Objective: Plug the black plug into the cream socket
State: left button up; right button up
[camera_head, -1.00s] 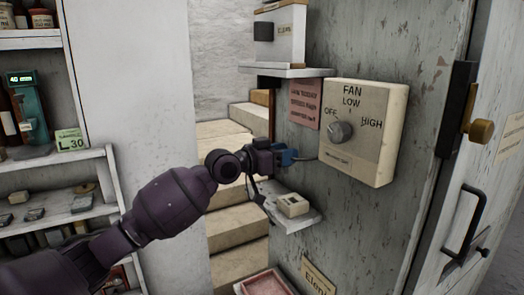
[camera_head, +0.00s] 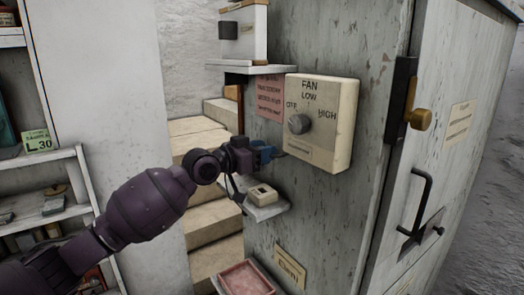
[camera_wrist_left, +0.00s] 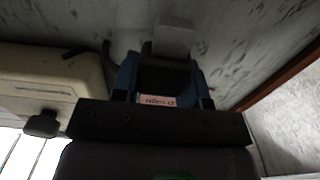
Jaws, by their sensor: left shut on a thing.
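My left gripper (camera_head: 266,154), with blue fingers, is in front of the grey cabinet wall, just below and left of the fan control box. It is shut on a dark thing, which looks like the black plug (camera_wrist_left: 168,74), between the fingers in the left wrist view. A paler grey block shows beyond it there; I cannot tell whether they touch. A small cream box with a dark opening, which looks like the cream socket (camera_head: 262,192), sits on a small white shelf (camera_head: 268,211) below the gripper. A dark cord hangs beside the wrist. My right gripper is out of view.
The cream fan control box (camera_head: 320,122) with a grey knob is close to the gripper's right. A white upper shelf (camera_head: 258,68) juts out above. A pink tray (camera_head: 246,278) is below. Shelving (camera_head: 45,218) stands at left, pale steps (camera_head: 210,222) behind the arm.

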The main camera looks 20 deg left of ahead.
aim_at(262, 170)
pick_arm(q)
jog(key=shift+f+b, duration=0.9)
jog(key=shift+f, duration=0.45)
jog(key=shift+f+b, duration=0.65)
jog(key=shift+f, duration=0.4)
